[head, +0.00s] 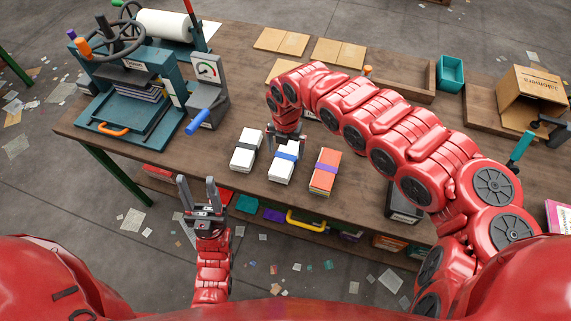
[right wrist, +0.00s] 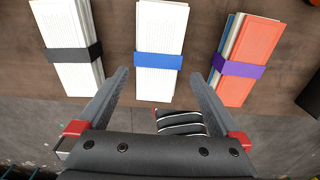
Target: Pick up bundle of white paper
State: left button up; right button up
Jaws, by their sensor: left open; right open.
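A white paper bundle with a black band (head: 241,160) lies on the wooden table; it is at the left in the right wrist view (right wrist: 66,22). A second white paper bundle with a blue band (head: 281,174) lies to its right, centred in the right wrist view (right wrist: 160,28). An orange-topped bundle with a purple band (head: 328,158) lies further right, also in the right wrist view (right wrist: 250,38). My right gripper (head: 285,136) is open above the far end of the blue-banded bundle; its fingers (right wrist: 159,80) appear on either side of that bundle. My left gripper (head: 197,182) is open and empty, off the table's front edge.
A teal press (head: 125,98) and a gauge with a blue lever (head: 206,85) stand at the left. Flat tan boards (head: 338,52), a teal bin (head: 450,73) and a cardboard box (head: 531,96) are at the back and right. Bare table lies around the bundles.

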aim_at(285, 157)
jog(key=shift+f, duration=0.55)
jog(key=shift+w+a+f, duration=0.1)
jog(key=shift+w+f, duration=0.05)
jog(key=shift+f, duration=0.35)
jog(key=f, duration=0.1)
jog(key=f+p, duration=0.1)
jog(key=f, duration=0.2)
jog(key=shift+w, duration=0.3)
jog(key=shift+f, duration=0.15)
jog(key=c, duration=1.5)
jog(key=shift+w, duration=0.1)
